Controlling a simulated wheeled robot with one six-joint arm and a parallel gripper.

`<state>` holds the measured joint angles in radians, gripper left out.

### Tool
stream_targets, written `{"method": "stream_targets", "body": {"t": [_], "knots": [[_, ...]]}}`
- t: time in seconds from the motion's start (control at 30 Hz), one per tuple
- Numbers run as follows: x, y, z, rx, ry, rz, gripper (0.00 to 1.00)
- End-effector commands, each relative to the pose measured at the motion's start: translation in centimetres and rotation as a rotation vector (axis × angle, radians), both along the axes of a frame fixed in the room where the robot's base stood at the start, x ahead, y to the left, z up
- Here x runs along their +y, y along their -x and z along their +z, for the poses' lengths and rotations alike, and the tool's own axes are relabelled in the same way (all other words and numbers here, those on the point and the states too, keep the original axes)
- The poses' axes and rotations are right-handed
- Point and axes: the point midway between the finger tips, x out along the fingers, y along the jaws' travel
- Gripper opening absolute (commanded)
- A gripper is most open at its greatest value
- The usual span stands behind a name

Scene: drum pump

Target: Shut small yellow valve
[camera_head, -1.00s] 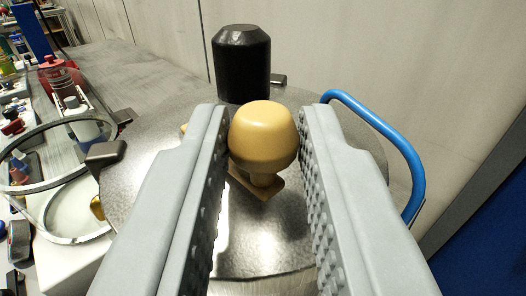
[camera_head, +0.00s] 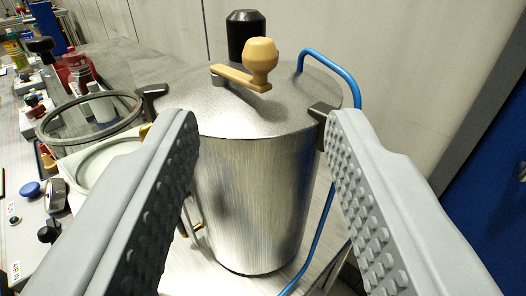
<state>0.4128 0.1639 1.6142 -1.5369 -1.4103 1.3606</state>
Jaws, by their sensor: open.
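A tan-yellow crank handle (camera_head: 236,77) with a round knob (camera_head: 262,56) sits on top of the metal drum (camera_head: 255,190). My gripper (camera_head: 263,122) is open and empty, its fingers wide apart in front of the drum. The knob shows beyond and above the fingertips, apart from them. A small yellow part (camera_head: 197,228) shows low at the drum's left side, next to the left finger. Another yellow bit (camera_head: 144,131) shows beside the left fingertip, mostly hidden. I cannot tell which of these is the small yellow valve.
A black cylinder (camera_head: 243,33) stands behind the knob. A blue tube (camera_head: 348,78) bends down the drum's right side. A round open glass lid (camera_head: 90,115) and a bench with dark knobs (camera_head: 56,194) are at left. Dark clamps (camera_head: 152,91) grip the drum's rim.

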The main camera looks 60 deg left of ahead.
Motion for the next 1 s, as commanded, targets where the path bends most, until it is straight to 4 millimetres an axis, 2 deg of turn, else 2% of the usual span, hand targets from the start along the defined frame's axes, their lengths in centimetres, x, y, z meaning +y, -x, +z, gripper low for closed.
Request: {"method": "stream_targets", "body": {"t": [0.03,0.2,0.4,0.6,1.0], "knots": [[-1.0,0.6,0.0,0.000,0.000,-0.002,0.43],[-3.8,2.3,0.0,-0.001,-0.001,-0.003,0.43],[-6.0,3.8,0.0,-0.001,-0.001,-0.001,0.43],[-6.8,4.4,0.0,-0.001,-0.001,0.000,0.43],[-6.8,4.4,0.0,-0.001,-0.001,0.000,0.43]]}}
